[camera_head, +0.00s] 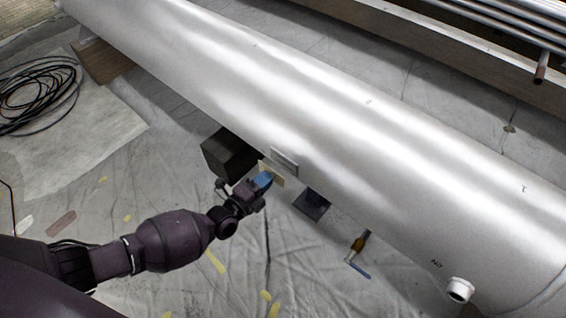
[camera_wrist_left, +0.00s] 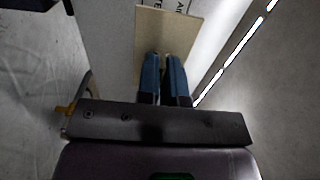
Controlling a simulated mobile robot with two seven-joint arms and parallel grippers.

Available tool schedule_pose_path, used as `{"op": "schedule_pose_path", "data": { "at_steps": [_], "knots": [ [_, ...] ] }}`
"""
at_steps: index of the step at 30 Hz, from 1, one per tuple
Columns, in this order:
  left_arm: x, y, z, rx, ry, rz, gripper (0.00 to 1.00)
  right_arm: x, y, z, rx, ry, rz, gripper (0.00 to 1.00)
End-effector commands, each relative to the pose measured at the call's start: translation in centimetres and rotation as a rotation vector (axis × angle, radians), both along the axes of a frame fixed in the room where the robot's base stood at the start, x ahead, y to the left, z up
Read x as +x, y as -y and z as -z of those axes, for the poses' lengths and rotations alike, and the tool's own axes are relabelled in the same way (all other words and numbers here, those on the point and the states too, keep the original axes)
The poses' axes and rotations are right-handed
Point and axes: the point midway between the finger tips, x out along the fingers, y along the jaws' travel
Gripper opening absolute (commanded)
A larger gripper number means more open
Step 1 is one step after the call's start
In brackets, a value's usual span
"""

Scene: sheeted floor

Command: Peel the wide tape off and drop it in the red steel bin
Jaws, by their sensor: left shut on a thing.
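A beige strip, which looks like the wide tape (camera_wrist_left: 152,32), lies ahead of the fingers in the left wrist view. In the head view the tape (camera_head: 277,172) is a small pale strip by the lower side of the big silver cylinder (camera_head: 330,115). My left gripper (camera_head: 264,180) has blue fingertips, shut on the tape's near edge; they also show in the wrist view (camera_wrist_left: 164,75). Whether the tape's far part still touches the cylinder is unclear. A light grey strip (camera_head: 285,157) sits on the cylinder just beyond. The red steel bin and my right gripper are not in view.
A dark block (camera_head: 230,155) stands left of my gripper against the cylinder, and a smaller one (camera_head: 312,204) to the right. Coiled black cable (camera_head: 38,95) lies at left.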

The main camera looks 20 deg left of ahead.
Motion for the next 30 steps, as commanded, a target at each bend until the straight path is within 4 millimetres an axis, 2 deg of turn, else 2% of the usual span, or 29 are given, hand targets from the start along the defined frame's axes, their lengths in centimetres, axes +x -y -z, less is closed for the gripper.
{"op": "schedule_pose_path", "data": {
  "at_steps": [11, 30],
  "knots": [
    [-0.2, -0.1, 0.0, 0.0, 0.0, -0.001, 0.0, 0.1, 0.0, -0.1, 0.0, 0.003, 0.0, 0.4],
    [-3.0, -1.2, -0.1, 0.001, 0.001, -0.001, 0.0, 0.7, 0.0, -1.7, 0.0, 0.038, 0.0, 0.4]
  ]
}}
